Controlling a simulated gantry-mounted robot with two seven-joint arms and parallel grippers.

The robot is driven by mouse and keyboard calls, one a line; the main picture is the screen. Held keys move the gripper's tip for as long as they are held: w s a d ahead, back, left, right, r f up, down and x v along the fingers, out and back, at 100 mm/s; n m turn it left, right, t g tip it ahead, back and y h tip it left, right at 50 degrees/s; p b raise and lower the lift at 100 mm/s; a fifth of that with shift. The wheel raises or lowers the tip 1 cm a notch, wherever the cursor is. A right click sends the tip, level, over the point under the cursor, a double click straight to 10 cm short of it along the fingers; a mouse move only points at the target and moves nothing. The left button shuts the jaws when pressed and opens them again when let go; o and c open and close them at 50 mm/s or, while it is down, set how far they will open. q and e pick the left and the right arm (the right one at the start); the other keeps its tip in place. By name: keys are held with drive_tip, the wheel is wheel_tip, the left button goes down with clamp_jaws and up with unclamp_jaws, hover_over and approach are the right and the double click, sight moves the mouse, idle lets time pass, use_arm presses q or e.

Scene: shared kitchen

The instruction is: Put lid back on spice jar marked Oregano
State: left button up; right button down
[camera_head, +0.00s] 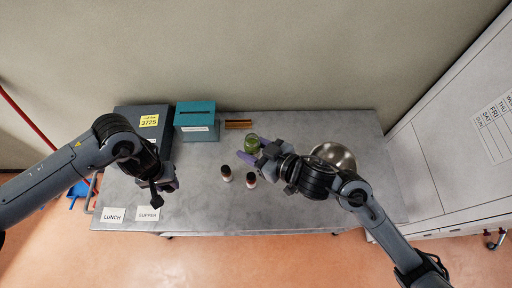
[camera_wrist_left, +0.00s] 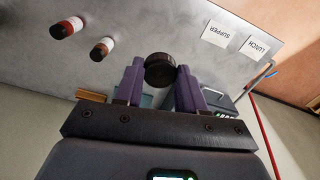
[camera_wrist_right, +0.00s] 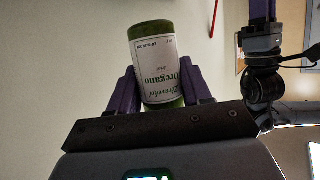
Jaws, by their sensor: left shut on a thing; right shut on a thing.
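The Oregano jar (camera_wrist_right: 157,65) is green with a white label that reads Oregano, upside down in the right wrist view. My right gripper (camera_wrist_right: 160,85) is shut around it. In the head view the green jar (camera_head: 252,143) is near the back middle of the table, at the purple fingers. A round black lid (camera_wrist_left: 160,68) is between the purple fingers of my left gripper (camera_wrist_left: 158,85), which is shut on it. In the head view my left gripper (camera_head: 164,188) is at the left of the table, well apart from the jar.
A metal bowl (camera_head: 335,155) is right of my right gripper. A teal slotted box (camera_head: 196,134) and a dark box (camera_head: 130,121) stand at the back left. LUNCH (camera_head: 113,215) and SUPPER (camera_head: 147,213) cards lie front left.

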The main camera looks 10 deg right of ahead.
use_arm(q)
drive_tip(key=w+d+r+m, duration=0.3)
drive_tip(key=d+r+m, duration=0.4)
drive_tip(key=d+m, duration=0.15)
drive_tip(key=m, duration=2.3)
approach(252, 149)
drive_tip(key=shift+w+d+r+n, duration=0.25)
drive_tip(key=shift+w+r, duration=0.3)
drive_tip(key=shift+w, duration=0.3)
drive_tip(key=shift+a+f, duration=0.1)
drive_tip(key=shift+f, duration=1.9)
drive_tip(key=shift+f, duration=0.1)
drive_tip(key=shift+f, duration=0.75)
